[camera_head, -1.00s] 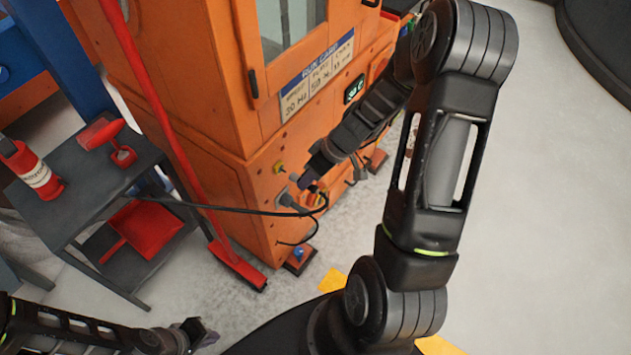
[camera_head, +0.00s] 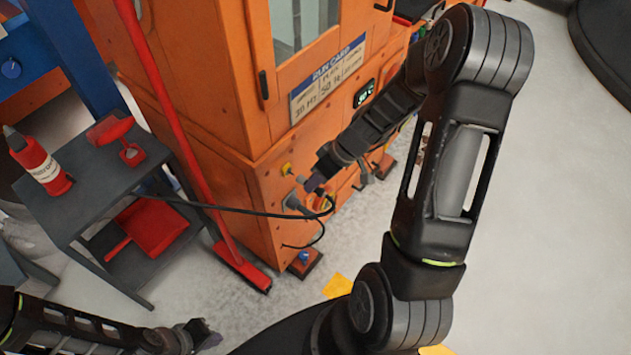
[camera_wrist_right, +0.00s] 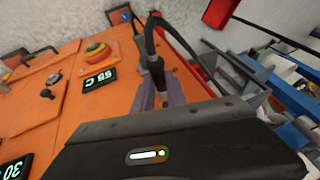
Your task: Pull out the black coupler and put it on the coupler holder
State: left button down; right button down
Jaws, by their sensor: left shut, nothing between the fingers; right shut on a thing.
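My right gripper (camera_head: 312,185) is low at the front of the orange cabinet (camera_head: 262,208). In the right wrist view its two purple fingers (camera_wrist_right: 160,97) are shut on the black coupler (camera_wrist_right: 156,68), with a black hose curving up from it. In the head view the coupler is mostly hidden by the gripper, and I cannot tell whether it is still seated in the panel. I cannot make out the coupler holder for certain. My left gripper (camera_head: 203,335) is shut and empty at the bottom left, over the floor.
A dark cart (camera_head: 85,180) at the left carries a red bottle (camera_head: 38,162) and a red tool (camera_head: 122,142). A red broom (camera_head: 205,195) leans between the cart and the cabinet. The black hose (camera_head: 215,207) runs towards the cart.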

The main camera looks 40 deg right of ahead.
aim_at(304, 178)
jog(key=shift+b, duration=0.65)
dwell(1.1)
jog(key=shift+w+a, duration=0.25)
jog(key=shift+w, duration=0.55)
jog(key=shift+w+a, duration=0.2)
jog(key=shift+w, duration=0.55)
jog(key=c, duration=1.3)
grip_release()
jog(key=shift+r, duration=0.15)
jog(key=v, duration=0.7)
jog(key=shift+s+d+r, duration=0.1)
jog(key=shift+r, duration=0.15)
jog(key=shift+d, duration=0.1)
